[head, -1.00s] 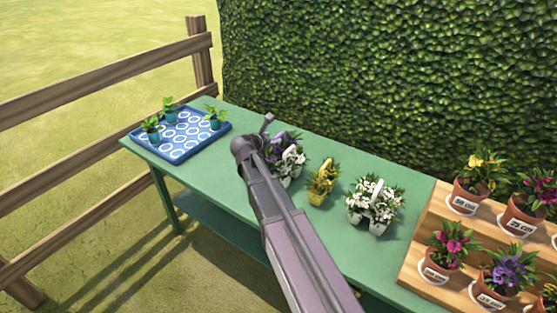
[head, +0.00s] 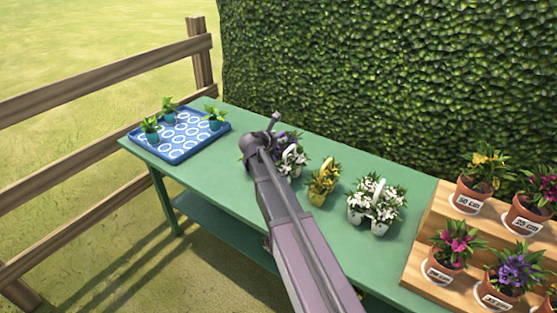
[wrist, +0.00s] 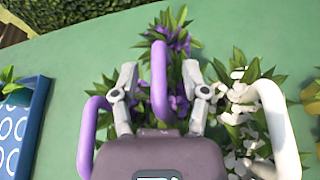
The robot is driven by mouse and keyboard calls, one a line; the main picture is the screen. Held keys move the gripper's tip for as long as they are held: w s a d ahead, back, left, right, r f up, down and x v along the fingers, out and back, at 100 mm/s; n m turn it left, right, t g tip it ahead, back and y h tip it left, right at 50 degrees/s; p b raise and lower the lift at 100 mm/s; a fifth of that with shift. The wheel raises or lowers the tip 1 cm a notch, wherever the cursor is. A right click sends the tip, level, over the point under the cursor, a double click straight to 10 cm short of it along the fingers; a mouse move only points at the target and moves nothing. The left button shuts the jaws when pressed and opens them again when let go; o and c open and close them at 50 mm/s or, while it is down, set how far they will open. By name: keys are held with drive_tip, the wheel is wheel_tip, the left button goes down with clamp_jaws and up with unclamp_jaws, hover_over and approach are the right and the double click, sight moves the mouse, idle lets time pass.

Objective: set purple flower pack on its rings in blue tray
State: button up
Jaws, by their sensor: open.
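The purple flower pack (wrist: 181,45) shows purple blooms, green leaves and a purple handle (wrist: 160,90) in the wrist view. My gripper (wrist: 160,72) is open, its fingers on either side of that handle; contact cannot be told. A second purple loop (wrist: 87,135) shows left of my gripper; its pack is hidden. In the head view my arm partly covers the purple flowers (head: 287,138). The blue tray (head: 203,147) with white rings lies at the table's far left end, and its edge (wrist: 37,120) shows at the left of the wrist view.
A white flower pack (wrist: 240,103) with a white handle stands close right of my gripper. A yellow pack (head: 322,180) and another white pack (head: 376,200) stand farther right. Several small potted seedlings stand in the tray. Green table (head: 228,165) is clear between tray and packs.

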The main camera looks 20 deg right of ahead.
clamp_jaws()
drive_tip(key=shift+r, duration=0.15)
idle(0.4)
wheel_tip(320, 180, up, 10)
drive_tip(key=p, duration=1)
idle(0.6)
